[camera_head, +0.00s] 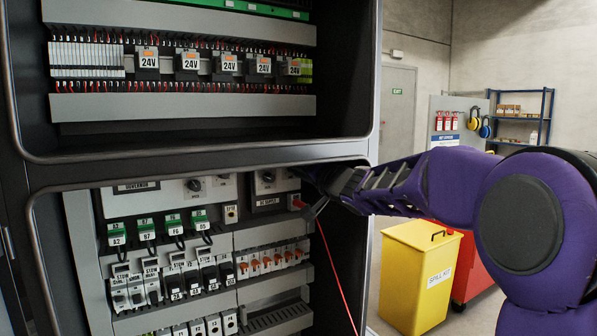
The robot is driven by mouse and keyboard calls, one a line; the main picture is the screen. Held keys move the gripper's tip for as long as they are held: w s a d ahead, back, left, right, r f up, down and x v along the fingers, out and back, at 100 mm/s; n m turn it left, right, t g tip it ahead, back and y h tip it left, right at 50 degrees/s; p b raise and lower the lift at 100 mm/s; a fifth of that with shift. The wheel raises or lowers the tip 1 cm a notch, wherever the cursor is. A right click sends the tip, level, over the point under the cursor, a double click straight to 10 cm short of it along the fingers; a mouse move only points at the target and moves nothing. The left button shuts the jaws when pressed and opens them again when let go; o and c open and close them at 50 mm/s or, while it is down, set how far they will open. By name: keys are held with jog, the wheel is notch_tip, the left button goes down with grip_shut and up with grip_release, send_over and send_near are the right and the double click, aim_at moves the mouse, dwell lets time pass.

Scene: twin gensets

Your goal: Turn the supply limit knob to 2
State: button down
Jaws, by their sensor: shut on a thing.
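The DC supply unit (268,202) sits at the upper right of the lower cabinet bay. A dark round knob (267,178) on a pale plate shows above its label; its scale and pointer setting are too small to read. My gripper (314,207) is just right of the unit, lower than the knob and apart from it. It appears shut on a red plug (298,203) at the unit's right edge. A red lead (335,270) hangs down from there. My gripper and wrist hide the unit's right side, and the exact grip is hard to see.
Left of the unit are the governor panel (137,187) with another knob (193,185), green plugs (146,229) and breakers. The cabinet's middle frame (200,160) runs close above my wrist. A yellow spill kit bin (418,280) stands at right.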

jog(key=shift+n, duration=0.3)
jog(key=shift+f+n+p, duration=0.1)
jog(key=shift+n+p, duration=0.5)
jog(key=shift+n, duration=6.8)
jog(key=c, duration=0.7)
grip_release()
